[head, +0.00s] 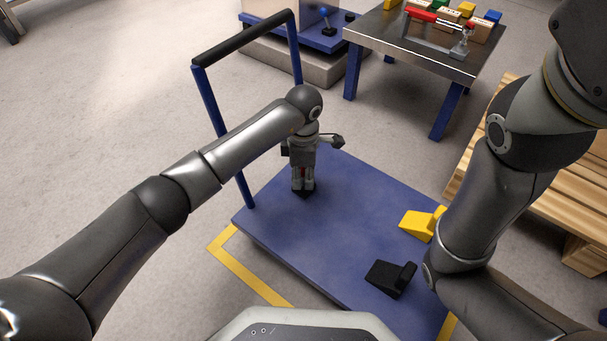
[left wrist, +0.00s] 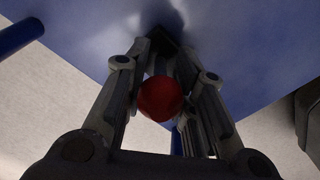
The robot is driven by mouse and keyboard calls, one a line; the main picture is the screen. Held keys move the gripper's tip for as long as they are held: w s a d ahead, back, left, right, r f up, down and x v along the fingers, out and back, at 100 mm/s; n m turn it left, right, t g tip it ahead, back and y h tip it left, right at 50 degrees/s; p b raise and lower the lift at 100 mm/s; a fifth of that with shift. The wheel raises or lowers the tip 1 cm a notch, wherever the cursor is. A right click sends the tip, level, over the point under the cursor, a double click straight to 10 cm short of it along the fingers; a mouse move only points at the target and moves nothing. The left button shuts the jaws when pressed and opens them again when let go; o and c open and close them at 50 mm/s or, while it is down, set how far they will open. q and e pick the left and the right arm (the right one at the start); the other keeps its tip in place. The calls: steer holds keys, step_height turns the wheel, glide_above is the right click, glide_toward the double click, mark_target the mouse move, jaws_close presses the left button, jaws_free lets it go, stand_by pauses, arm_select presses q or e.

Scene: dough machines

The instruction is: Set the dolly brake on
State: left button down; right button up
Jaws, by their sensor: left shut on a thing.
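The dolly (head: 350,225) is a flat blue platform with a blue upright frame and a black push bar (head: 240,38) at its far left end. My left gripper (head: 303,189) points down over the deck near the frame. In the left wrist view, the left gripper (left wrist: 160,75) is shut around a red ball-shaped knob (left wrist: 160,98), which sits between its fingers. The deck shows beyond the fingers. The knob's stem and base are hidden, so the brake's position cannot be told. My right gripper is out of view; only its arm shows at the right.
A yellow wedge-like piece (head: 417,224) and a black one (head: 391,278) are at the deck's right part. A yellow floor line (head: 250,276) runs along the dolly. A metal-topped table (head: 395,42) stands behind, a wooden pallet (head: 555,190) at right. Left floor is clear.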

arm_select(q)
steer(key=shift+s+d+r+t+y+p, duration=0.2)
steer(key=shift+t+y+p, duration=0.3)
steer(key=shift+p, duration=0.5)
steer(key=shift+d+y+p, duration=0.2)
steer(key=shift+y+p, duration=0.35)
steer(key=shift+y, duration=0.05)
steer(key=shift+s+d+f+t+y, duration=0.15)
steer(key=shift+f+t+y, duration=0.15)
steer(key=shift+t+y, duration=0.35)
steer(key=c, duration=1.3)
jaws_free()
